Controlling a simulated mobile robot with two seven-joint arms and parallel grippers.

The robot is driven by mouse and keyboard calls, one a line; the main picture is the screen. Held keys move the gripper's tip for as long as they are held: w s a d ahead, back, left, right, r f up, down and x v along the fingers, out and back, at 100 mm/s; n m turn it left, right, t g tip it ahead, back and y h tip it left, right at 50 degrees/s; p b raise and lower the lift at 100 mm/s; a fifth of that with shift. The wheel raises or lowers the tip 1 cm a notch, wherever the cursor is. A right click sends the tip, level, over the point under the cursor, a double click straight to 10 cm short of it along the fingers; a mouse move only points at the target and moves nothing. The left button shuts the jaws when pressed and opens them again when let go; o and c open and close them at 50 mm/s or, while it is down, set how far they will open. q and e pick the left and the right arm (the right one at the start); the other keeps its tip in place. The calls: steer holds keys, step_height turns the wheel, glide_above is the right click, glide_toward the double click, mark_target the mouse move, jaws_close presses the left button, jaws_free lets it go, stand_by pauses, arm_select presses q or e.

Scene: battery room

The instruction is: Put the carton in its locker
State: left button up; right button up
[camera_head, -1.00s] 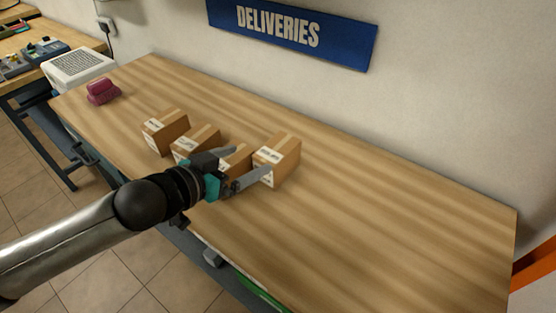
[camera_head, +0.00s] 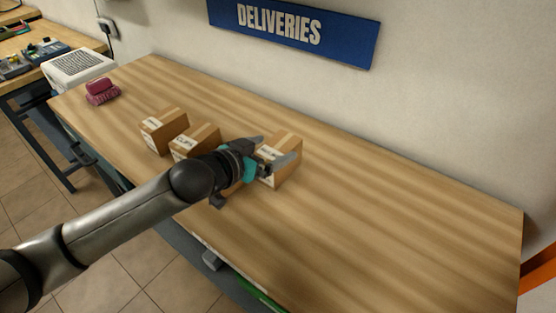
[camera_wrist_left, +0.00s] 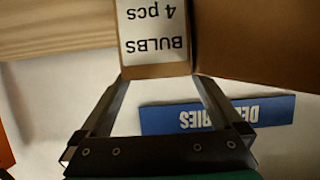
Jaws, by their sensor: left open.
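Several brown cartons with white labels stand in a row on the wooden table. The rightmost carton (camera_head: 288,167) has my left gripper (camera_head: 279,148) at its label side and top, partly covering it. The gripper is open, its two fingers pointing toward this carton. In the left wrist view a carton (camera_wrist_left: 245,35) with an upside-down label "BULBS 4 pcs" is close beyond the open fingertips (camera_wrist_left: 160,80); contact cannot be told. The left carton (camera_head: 163,131) and the second carton (camera_head: 196,138) stand clear to the left. Another carton is mostly hidden behind my gripper. No locker is visible.
The wooden table (camera_head: 400,220) is bare to the right of the cartons. A dark pink item (camera_head: 102,91) lies at its far left end. A blue "DELIVERIES" sign (camera_head: 292,28) hangs on the wall behind. A white box (camera_head: 78,66) stands beyond the left end.

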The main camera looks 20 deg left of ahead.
mark_target(277, 147)
arm_select(q)
steer(key=shift+x, duration=1.55)
steer(key=shift+s, duration=0.1)
steer(key=shift+c, duration=0.2)
steer(key=c, duration=1.5)
jaws_close()
